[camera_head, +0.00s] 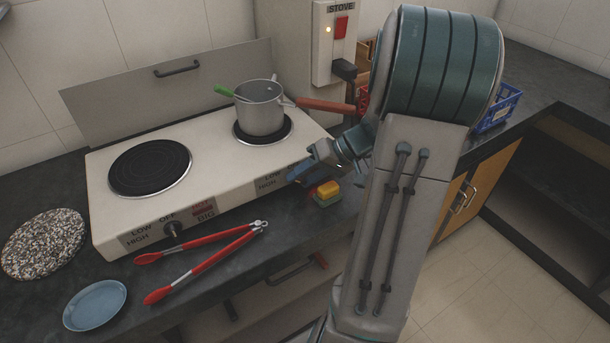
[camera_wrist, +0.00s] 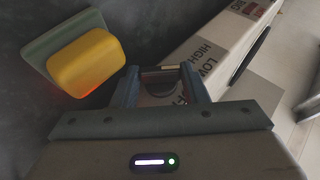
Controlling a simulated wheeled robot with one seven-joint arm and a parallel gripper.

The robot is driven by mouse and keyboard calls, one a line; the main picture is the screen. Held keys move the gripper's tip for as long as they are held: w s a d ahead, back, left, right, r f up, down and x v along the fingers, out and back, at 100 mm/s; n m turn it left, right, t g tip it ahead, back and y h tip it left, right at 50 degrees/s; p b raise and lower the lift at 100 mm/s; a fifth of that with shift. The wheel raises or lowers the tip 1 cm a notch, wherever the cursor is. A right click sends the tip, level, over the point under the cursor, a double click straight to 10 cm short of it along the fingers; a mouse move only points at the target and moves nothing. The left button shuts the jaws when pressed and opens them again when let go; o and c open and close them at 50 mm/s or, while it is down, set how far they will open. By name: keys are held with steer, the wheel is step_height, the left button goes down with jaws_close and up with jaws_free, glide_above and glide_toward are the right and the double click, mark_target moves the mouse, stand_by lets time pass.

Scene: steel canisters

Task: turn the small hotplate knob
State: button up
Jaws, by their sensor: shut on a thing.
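The hotplate (camera_head: 225,190) is a cream two-plate stove with a large black plate at left and a smaller one at right. My gripper (camera_head: 297,174) is at the right end of its front panel, shut on the small hotplate knob. The fingers and wrist hide this knob in the head view. In the wrist view, a small part of the knob (camera_wrist: 160,72) shows between the two blue-grey fingers of my gripper (camera_wrist: 160,84), with the LOW and HIGH lettering just right of it. The knob's exact angle cannot be told.
A grey pot (camera_head: 261,110) stands on the small plate, its red handle (camera_head: 325,105) reaching right toward my arm. A yellow-topped sponge (camera_head: 328,190) lies just below my gripper. Red tongs (camera_head: 205,262), a blue plate (camera_head: 95,306) and a speckled round board (camera_head: 43,243) lie in front and left.

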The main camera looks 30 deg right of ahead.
steer(key=h+b, duration=0.2)
steer(key=n+h+b, duration=0.1)
steer(key=h+b, duration=0.1)
steer(key=shift+a+r+h, duration=0.15)
steer(key=shift+a+h, duration=0.15)
steer(key=shift+a, duration=0.1)
steer(key=shift+a+r+n+h+b, duration=0.1)
steer(key=shift+a+n+h+b, duration=0.1)
steer(key=shift+h, duration=0.7)
steer(key=shift+a+r+n+h+b, duration=0.1)
steer(key=shift+n+h, duration=0.1)
steer(key=shift+h, duration=0.7)
steer(key=shift+d, duration=0.1)
steer(key=o, duration=1)
